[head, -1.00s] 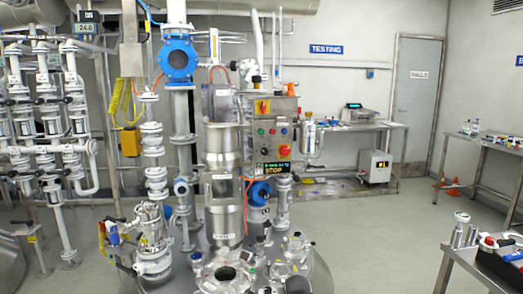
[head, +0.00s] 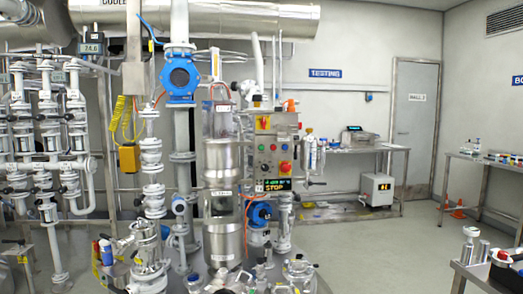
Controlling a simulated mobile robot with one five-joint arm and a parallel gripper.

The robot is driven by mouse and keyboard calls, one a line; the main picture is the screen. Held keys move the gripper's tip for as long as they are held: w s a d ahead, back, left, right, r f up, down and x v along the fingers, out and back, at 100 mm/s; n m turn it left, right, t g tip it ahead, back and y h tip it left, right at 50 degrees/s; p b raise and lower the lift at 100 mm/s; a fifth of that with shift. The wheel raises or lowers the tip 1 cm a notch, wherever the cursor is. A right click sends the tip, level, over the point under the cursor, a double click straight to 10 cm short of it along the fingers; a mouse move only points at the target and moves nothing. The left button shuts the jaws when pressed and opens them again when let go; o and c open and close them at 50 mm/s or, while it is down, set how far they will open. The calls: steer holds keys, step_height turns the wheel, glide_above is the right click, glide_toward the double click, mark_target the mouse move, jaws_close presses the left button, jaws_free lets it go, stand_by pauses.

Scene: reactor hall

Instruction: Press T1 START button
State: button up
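A grey control panel (head: 273,150) is mounted on the reactor near the middle of the head view, facing me. It carries a small row of buttons, with a green button (head: 261,148) at the left and others beside it. A larger red button (head: 285,166) sits lower right, and a red-and-yellow switch (head: 263,123) is at the top. Below is a lit display (head: 273,185) reading STOP. The button labels are too small to read, so I cannot tell which one is T1 START. My gripper is not in view.
The reactor top with fittings and a steel column (head: 223,200) stands close in front of the panel's left side. Valved pipes (head: 45,130) fill the left. A bench (head: 365,150) stands behind at right. A trolley (head: 480,275) is at the lower right. Grey floor (head: 390,245) is open between them.

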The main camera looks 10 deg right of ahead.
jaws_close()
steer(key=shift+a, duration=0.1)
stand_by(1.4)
